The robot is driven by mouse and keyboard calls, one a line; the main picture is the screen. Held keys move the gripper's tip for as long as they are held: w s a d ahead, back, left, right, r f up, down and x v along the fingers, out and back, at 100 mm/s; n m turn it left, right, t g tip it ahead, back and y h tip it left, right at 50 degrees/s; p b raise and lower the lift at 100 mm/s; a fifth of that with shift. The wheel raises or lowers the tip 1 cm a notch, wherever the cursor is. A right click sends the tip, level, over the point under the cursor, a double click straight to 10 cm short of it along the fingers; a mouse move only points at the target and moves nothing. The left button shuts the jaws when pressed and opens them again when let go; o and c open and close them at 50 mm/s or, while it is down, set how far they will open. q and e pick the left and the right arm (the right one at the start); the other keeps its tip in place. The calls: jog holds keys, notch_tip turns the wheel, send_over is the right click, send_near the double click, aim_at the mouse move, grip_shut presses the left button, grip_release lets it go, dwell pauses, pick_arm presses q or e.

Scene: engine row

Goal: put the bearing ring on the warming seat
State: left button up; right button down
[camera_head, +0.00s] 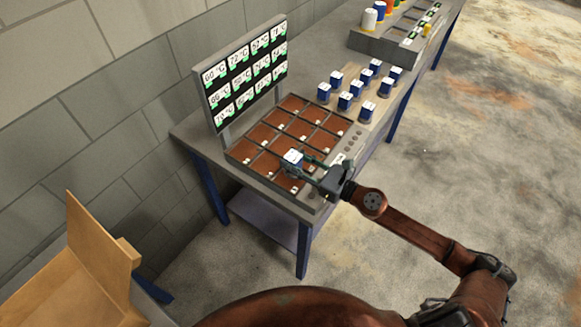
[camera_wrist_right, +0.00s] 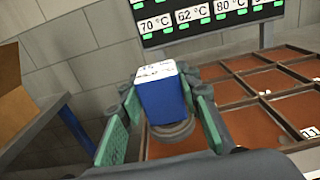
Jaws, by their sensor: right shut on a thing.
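The bearing ring appears to be a grey ring (camera_wrist_right: 172,131) under a blue block with a white labelled top (camera_head: 292,157). My right gripper (camera_head: 304,166) is shut on the blue block, which also shows between the green finger pads in the wrist view (camera_wrist_right: 162,98). It is above the near part of a tray of red-brown square seats (camera_head: 263,133), close to the left front cells. From these views I cannot tell whether the ring touches a seat. Small white number tags sit in the cells. My left gripper is not in view.
A display board (camera_head: 247,72) with temperature labels stands behind the tray. Several similar blue blocks (camera_head: 368,112) stand on the bench right of the tray. A grey rack (camera_head: 385,45) with coloured items is farther back. A wooden box (camera_head: 85,265) is at lower left.

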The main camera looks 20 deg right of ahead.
jog(key=shift+w+a+f, duration=0.15)
jog(key=shift+a, duration=0.05)
notch_tip(320, 180, down, 4)
jog(key=shift+w+a+r+b, duration=0.1)
jog(key=shift+w+r+b, duration=0.05)
jog(key=shift+b, duration=0.75)
jog(key=shift+r, duration=0.1)
jog(key=c, duration=1.4)
grip_release()
jog(key=shift+f, duration=0.2)
jog(key=shift+c, duration=0.2)
